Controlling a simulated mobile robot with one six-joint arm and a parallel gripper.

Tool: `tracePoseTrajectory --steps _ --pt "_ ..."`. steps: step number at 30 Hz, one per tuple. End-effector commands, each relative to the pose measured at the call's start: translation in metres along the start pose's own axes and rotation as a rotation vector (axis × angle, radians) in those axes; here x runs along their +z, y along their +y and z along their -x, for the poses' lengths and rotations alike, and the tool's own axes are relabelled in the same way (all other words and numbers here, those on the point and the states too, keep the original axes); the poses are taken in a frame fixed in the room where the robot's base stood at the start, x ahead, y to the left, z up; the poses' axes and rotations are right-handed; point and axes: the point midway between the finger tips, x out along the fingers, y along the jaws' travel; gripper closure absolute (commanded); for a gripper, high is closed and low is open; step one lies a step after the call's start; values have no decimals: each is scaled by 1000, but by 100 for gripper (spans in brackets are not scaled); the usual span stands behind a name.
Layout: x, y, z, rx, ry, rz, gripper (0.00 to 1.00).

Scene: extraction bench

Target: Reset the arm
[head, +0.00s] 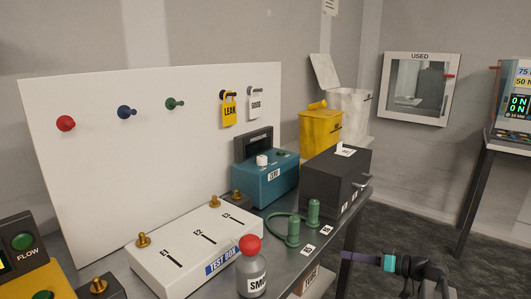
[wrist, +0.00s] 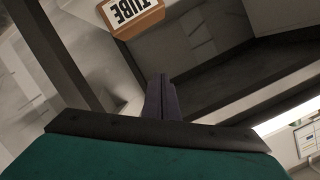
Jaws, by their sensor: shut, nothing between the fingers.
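My gripper (head: 345,256) is at the lower right of the head view, beside the front edge of the bench (head: 340,238). Its dark purple fingers point left from a teal body, and the arm comes in from the lower right. In the wrist view the fingers of my gripper (wrist: 161,78) are together and empty. Above them in that view is a brown box labelled TUBE (wrist: 130,14), apart from the fingers. Most of my arm is out of view.
On the bench are a white test box (head: 190,245), a bottle with a red cap (head: 251,280), green cylinders (head: 293,232), a teal device (head: 268,180) and a dark box (head: 335,180). A bench leg (head: 347,262) is close to the fingers. Open floor (head: 405,225) lies right.

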Motion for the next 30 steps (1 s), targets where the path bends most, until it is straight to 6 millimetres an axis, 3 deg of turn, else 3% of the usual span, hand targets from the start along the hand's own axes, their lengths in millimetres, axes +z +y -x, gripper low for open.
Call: tracePoseTrajectory --steps 6,15,23,30 --pt "85 4 -43 63 -202 -185 100" --pt "207 -1 -74 189 -481 -391 100" --pt "309 -17 -74 331 -719 -519 100" --pt "392 -39 -54 484 -930 -585 100"
